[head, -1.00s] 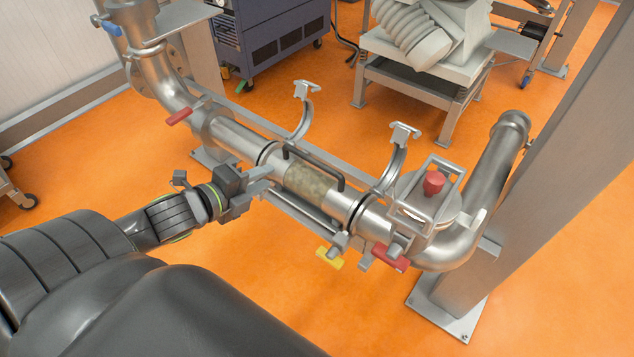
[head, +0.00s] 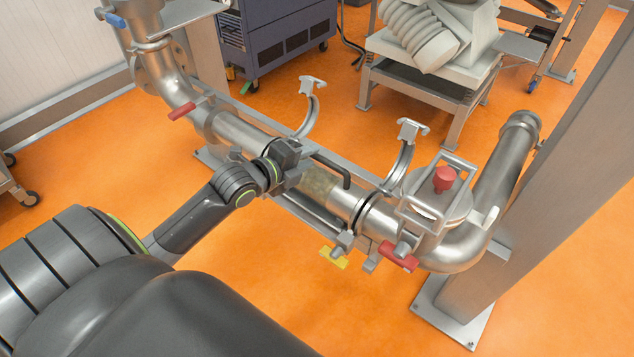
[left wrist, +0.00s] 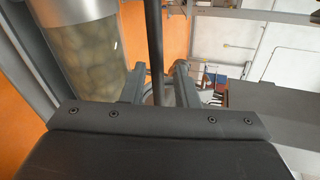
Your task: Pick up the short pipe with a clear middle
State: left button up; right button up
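The short pipe with the clear middle (head: 319,184) lies in the line between two steel pipe runs; its clear section looks tan and mottled. A black bar handle (head: 347,180) runs along its top. In the left wrist view the clear section (left wrist: 85,55) is at the upper left, and the handle (left wrist: 154,35) runs down the middle. My left gripper (head: 301,160) is over the left part of the pipe, hiding that end of it and of the handle. In the left wrist view its fingers (left wrist: 158,88) are apart, with the handle appearing between them. My right gripper is not in view.
Two half-ring clamps (head: 311,110) (head: 405,155) stand swung open behind the pipe. Red handles (head: 181,111) (head: 398,256) and a yellow handle (head: 333,258) stick out toward me. A caged red knob (head: 444,179) is on the right. A steel post (head: 560,190) stands far right.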

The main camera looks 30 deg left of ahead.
pick_arm(q)
jog(key=x, duration=0.5)
jog(key=shift+d+f, duration=0.2)
jog(key=shift+d, duration=0.05)
jog(key=shift+s, duration=0.1)
grip_shut()
dwell(1.0)
jog(key=shift+r, duration=0.1)
